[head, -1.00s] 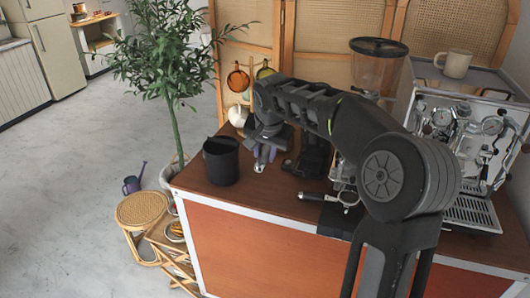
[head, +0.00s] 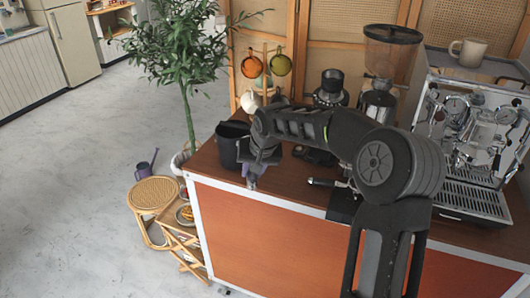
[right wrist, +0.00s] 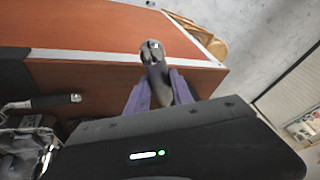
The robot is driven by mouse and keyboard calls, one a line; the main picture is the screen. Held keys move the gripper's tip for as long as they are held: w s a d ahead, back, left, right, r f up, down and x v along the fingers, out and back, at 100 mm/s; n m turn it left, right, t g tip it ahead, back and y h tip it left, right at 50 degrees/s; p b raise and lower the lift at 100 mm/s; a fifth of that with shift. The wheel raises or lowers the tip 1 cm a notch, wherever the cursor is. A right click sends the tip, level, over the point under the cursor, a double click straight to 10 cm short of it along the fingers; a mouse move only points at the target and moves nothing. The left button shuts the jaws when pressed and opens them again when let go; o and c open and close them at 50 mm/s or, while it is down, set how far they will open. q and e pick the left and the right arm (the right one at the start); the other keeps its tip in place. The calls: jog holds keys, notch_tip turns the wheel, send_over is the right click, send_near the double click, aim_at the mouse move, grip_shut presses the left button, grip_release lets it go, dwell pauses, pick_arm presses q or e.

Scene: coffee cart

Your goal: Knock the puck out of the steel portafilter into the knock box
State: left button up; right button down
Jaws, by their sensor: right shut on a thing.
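My right gripper (head: 254,172) is beside the black knock box (head: 228,143), at its right and front side in the head view. In the right wrist view its purple fingers (right wrist: 160,92) are shut on a dark handle (right wrist: 155,68) with a steel-coloured end. This appears to be the steel portafilter; its basket and any puck are hidden by the gripper. The knock box stands upright near the left end of the brown cart top, its inside mostly unseen. My left gripper is not in view.
A second portafilter (head: 326,182) lies by the grinder (head: 378,98), its handle toward the left; it also shows in the right wrist view (right wrist: 45,103). The espresso machine (head: 470,135) stands at right. A mug tree (head: 266,78) stands behind the knock box. The cart's front edge is close.

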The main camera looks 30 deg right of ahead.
jog(key=s+a+f+n+y+b, duration=0.1)
jog(key=s+a+f+n+b, duration=0.1)
jog(key=a+f, duration=0.3)
jog(key=s+a+f+n+b, duration=0.2)
jog(key=s+a+f, duration=0.3)
jog(key=f, duration=0.8)
jog(key=s+a+f+n+y+b, duration=0.1)
jog(key=s+a+f+n+b, duration=0.1)
jog(key=s+a+f+b, duration=0.2)
jog(key=a+f, duration=0.3)
jog(key=f, duration=0.1)
jog(key=shift+s+a+f+g+y, duration=0.25)
jog(key=shift+f+g+y, duration=0.05)
jog(key=shift+f, duration=0.1)
